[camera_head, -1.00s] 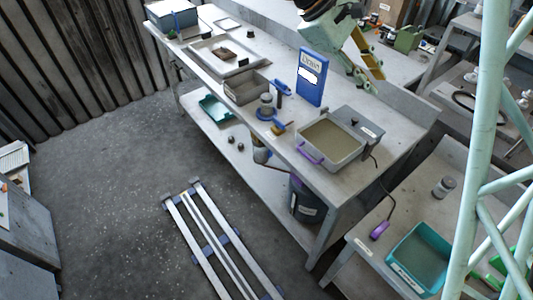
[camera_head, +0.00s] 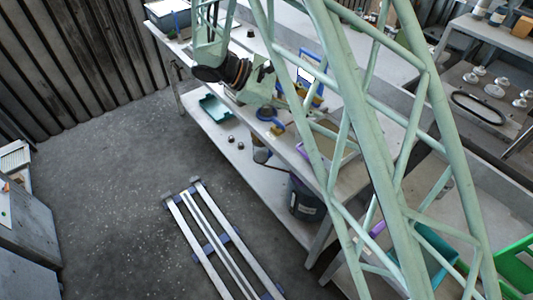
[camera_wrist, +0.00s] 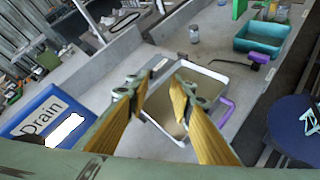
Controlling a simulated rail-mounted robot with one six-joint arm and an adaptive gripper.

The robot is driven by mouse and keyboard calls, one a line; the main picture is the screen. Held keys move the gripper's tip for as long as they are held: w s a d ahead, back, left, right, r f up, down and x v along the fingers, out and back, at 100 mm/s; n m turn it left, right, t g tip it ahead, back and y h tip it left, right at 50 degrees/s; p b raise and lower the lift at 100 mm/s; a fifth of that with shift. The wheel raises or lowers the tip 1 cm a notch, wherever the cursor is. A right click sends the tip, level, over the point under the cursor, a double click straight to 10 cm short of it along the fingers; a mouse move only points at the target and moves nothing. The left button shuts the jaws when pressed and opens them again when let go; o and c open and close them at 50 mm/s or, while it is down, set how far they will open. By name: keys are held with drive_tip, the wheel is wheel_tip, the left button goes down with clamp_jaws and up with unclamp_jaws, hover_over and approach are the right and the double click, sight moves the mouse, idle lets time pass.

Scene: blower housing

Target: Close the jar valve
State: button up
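My gripper (camera_wrist: 160,82) has two yellow fingers spread apart in the wrist view, with nothing between them. Beyond the fingers lies a white-rimmed tray (camera_wrist: 216,76) with a purple handle (camera_wrist: 225,110).
A blue Drain sign (camera_wrist: 45,118) stands close at the left of my fingers. A teal tray (camera_wrist: 262,37) and a small jar (camera_wrist: 194,34) are farther off. A dark bucket (camera_head: 305,197) stands on the lower shelf. Metal rails (camera_head: 215,240) lie on the floor.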

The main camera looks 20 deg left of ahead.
drive_tip(key=s+a+f+n+t+h+p, duration=0.1)
drive_tip(key=s+a+f+n+t, duration=0.15)
drive_tip(key=a+f, duration=0.4)
drive_tip(key=s+a+f+n+t, duration=0.2)
drive_tip(key=a+f+n, duration=0.1)
drive_tip(key=a+f, duration=0.35)
drive_tip(key=n+t+y+p, duration=0.1)
drive_tip(key=n+t+y, duration=0.1)
drive_tip(key=n+t, duration=0.35)
approach(268, 153)
drive_tip(key=v, duration=0.4)
drive_tip(key=shift+s+f+t, duration=0.1)
drive_tip(key=shift+s+t, duration=0.15)
drive_tip(key=shift+t, duration=0.05)
drive_tip(key=shift+w+d, duration=0.1)
drive_tip(key=shift+p+x, duration=0.4)
drive_tip(key=shift+x, duration=6.35)
clamp_jaws()
